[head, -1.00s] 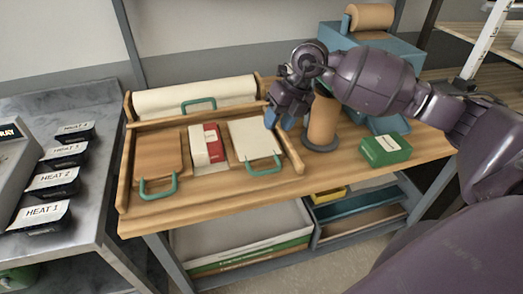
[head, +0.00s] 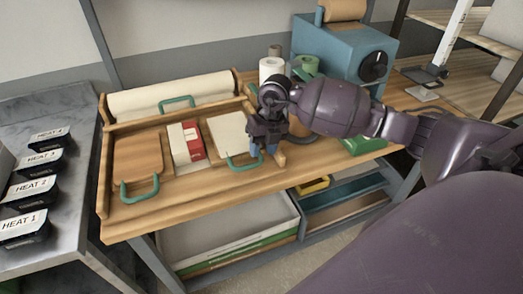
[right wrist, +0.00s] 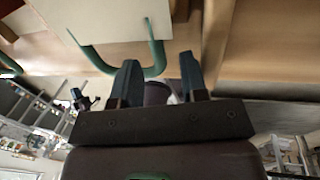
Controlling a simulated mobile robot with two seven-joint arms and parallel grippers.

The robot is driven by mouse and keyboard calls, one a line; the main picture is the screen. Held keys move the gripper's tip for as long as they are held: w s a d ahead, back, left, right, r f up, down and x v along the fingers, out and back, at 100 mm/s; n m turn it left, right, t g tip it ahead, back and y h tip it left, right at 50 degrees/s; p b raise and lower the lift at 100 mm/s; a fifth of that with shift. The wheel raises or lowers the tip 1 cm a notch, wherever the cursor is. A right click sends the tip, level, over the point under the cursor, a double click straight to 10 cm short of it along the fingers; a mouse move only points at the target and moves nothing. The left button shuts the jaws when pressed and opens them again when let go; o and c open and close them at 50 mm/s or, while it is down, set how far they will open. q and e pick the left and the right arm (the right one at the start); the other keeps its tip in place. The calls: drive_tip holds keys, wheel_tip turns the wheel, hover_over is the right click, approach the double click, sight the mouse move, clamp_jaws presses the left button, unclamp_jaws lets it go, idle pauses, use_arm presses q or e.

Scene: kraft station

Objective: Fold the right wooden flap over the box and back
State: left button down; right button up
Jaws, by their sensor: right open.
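The right wooden flap (head: 225,132) lies flat to the right of the box, with a pale sheet-like top and a green handle (head: 243,164) at its front edge. The red and white box (head: 187,143) lies in the middle of the wooden tray. My right gripper (head: 263,151) is open at the right end of that handle. In the right wrist view, the handle (right wrist: 104,66) shows just beyond the open fingers (right wrist: 160,72), its right leg between them in the picture. I cannot tell whether they touch. My left gripper is out of view.
The left flap (head: 138,158), with its own green handle, lies flat. A paper roll (head: 165,98) with a green handle runs along the back. A green box (head: 362,146) is partly behind my right arm. A blue machine (head: 340,55) stands at the back right.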

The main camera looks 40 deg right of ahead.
drive_tip(key=shift+a+f, duration=0.15)
drive_tip(key=shift+f, duration=0.45)
drive_tip(key=shift+c, duration=0.4)
clamp_jaws()
